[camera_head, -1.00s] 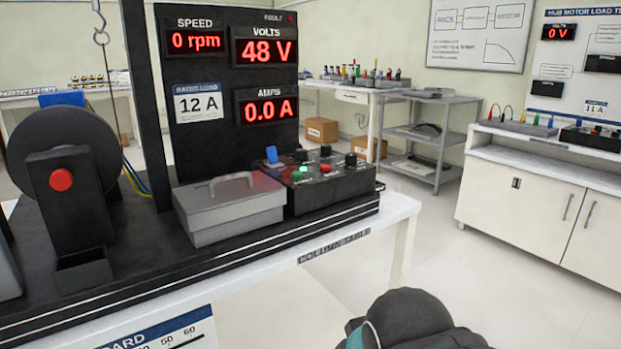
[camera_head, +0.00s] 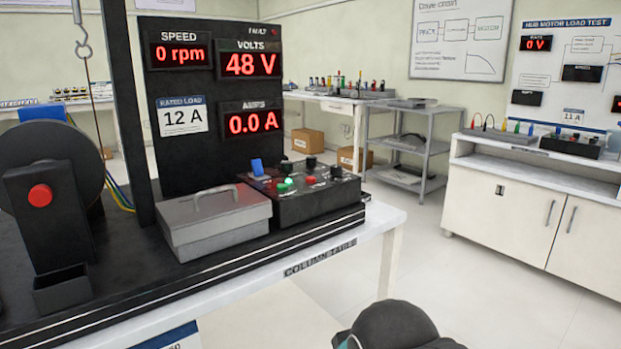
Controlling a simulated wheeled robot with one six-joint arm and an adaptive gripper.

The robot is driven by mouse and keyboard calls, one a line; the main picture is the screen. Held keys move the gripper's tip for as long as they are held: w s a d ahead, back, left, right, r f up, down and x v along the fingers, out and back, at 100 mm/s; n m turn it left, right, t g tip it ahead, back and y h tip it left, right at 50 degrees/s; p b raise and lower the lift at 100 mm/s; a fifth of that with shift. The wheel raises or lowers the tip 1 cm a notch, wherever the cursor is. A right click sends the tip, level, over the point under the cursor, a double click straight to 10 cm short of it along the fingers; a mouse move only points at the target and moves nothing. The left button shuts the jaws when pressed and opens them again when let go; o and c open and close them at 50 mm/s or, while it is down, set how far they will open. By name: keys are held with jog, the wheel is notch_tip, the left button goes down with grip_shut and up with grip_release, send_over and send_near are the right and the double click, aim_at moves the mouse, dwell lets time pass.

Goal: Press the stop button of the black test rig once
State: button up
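The black test rig (camera_head: 185,130) stands on a white table (camera_head: 330,255) at the left. Its control box (camera_head: 315,205) has a red button (camera_head: 310,180), a lit green button (camera_head: 283,188), several black knobs and a blue rocker (camera_head: 257,167). The labels are too small to read, so I cannot tell which is the stop button. A larger red button (camera_head: 40,195) sits on the black motor stand at far left. The displays read 0 rpm, 48 V and 0.0 A. My gripper is not in view; only a dark rounded part of my arm shows at the bottom edge.
A grey lidded case (camera_head: 213,222) sits directly left of the control box. A hook (camera_head: 83,45) hangs at upper left. A metal shelf (camera_head: 408,150) and white cabinet (camera_head: 540,205) stand behind at right. The floor (camera_head: 470,280) between is clear.

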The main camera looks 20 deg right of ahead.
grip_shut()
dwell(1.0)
